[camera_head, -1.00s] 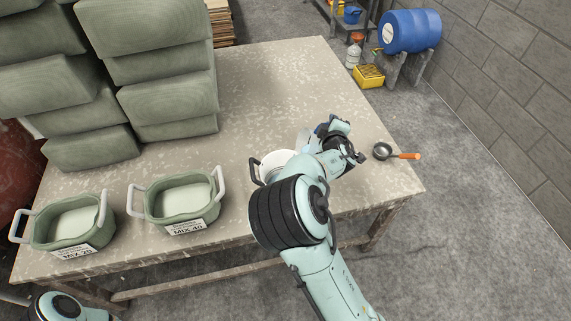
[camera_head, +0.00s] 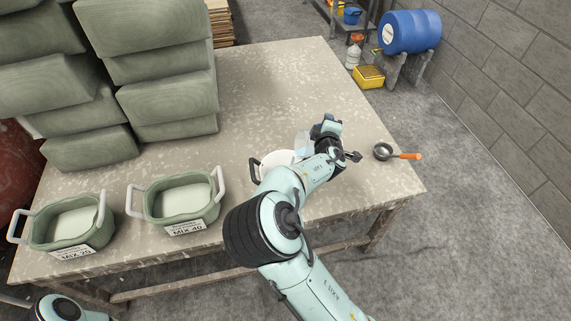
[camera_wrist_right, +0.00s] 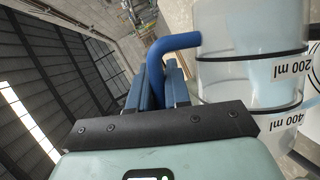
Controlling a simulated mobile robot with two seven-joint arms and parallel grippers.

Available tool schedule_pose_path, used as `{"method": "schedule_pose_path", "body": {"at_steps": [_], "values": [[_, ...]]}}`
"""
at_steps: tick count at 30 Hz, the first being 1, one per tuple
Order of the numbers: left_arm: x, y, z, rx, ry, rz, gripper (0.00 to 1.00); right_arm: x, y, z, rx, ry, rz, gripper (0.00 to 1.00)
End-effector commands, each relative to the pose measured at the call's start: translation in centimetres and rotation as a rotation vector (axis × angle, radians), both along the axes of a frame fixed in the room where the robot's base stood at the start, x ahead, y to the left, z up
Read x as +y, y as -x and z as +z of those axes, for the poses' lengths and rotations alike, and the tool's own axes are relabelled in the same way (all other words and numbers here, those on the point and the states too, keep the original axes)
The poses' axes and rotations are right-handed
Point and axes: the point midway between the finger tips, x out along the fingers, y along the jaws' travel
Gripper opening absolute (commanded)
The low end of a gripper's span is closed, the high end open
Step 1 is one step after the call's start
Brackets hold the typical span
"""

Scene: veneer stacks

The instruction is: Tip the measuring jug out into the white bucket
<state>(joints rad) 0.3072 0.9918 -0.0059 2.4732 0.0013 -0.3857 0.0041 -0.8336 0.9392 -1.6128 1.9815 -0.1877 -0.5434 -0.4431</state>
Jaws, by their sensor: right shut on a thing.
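The white bucket (camera_head: 276,162) stands on the table, partly hidden behind my right forearm, with its dark handle at its left. The measuring jug (camera_head: 303,143) is clear with a bluish tint and shows just behind the bucket's right side. My right gripper (camera_head: 328,127) is shut on the jug's blue handle. In the right wrist view the jug (camera_wrist_right: 250,65) shows black bands and 200 ml and 400 ml marks, and it looks tilted against the room. Its exact tilt and any pouring stream cannot be made out. My left gripper is outside the views.
Two green tubs (camera_head: 70,222) (camera_head: 181,199) stand at the table's front left. Stacked green blocks (camera_head: 150,70) fill the back left. A small ladle (camera_head: 384,152) with an orange handle lies at the right edge. The table's back middle is clear.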

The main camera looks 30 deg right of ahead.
Motion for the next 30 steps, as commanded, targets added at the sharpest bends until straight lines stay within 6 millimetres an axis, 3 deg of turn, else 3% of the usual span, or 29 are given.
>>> {"method": "schedule_pose_path", "body": {"at_steps": [30], "values": [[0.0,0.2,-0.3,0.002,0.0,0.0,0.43,2.1,-0.7,1.0,0.029,0.099,0.0,0.0]]}}
